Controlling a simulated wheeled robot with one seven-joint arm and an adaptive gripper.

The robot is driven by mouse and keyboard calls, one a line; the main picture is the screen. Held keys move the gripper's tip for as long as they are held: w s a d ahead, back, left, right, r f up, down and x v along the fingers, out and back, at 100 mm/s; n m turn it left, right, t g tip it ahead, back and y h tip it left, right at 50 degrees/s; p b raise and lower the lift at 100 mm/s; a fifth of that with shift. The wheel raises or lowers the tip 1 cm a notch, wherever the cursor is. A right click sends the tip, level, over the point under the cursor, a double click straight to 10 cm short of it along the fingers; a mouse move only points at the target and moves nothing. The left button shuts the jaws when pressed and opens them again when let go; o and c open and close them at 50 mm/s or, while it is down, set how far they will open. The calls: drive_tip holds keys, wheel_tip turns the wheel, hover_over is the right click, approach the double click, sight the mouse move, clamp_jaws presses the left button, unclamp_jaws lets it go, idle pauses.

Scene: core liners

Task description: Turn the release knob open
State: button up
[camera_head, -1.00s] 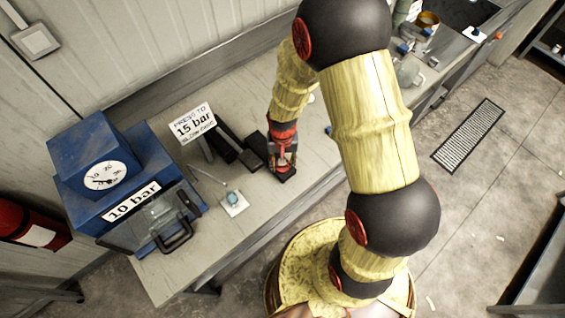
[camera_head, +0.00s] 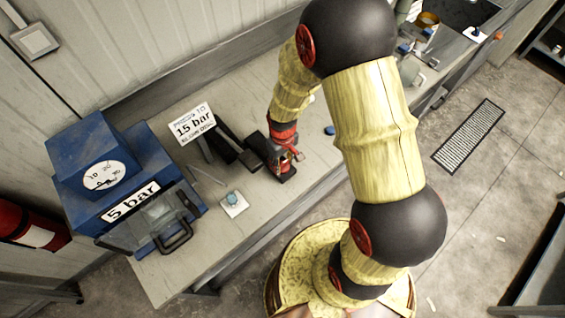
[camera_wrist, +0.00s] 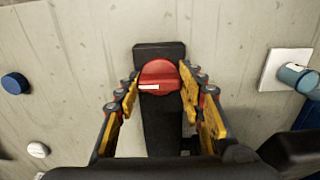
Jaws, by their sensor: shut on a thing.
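The release knob (camera_wrist: 158,77) is red and round with a white mark, on a black block (camera_wrist: 158,50) in the wrist view. The mark lies about level across the picture. My gripper (camera_wrist: 158,88) is shut on the knob, with a yellow-padded finger on each side of it. In the head view my gripper (camera_head: 284,158) is at the black block on the bench, and the knob is mostly hidden there. The blue press (camera_head: 125,170) at the left carries a dial (camera_head: 104,175) and a label (camera_head: 131,200) reading "5 bar".
A sign (camera_head: 193,124) reading "15 bar" stands behind a black lever (camera_head: 228,150). A white plate (camera_head: 234,204) with a blue-grey piece lies between the press and my gripper. A blue disc (camera_wrist: 15,83) and a white disc (camera_wrist: 38,150) lie left of the knob in the wrist view.

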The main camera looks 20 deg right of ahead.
sight(283, 163)
idle(0.5)
drive_tip(key=o, duration=1.2)
wheel_tip(283, 163, up, 12)
idle(0.4)
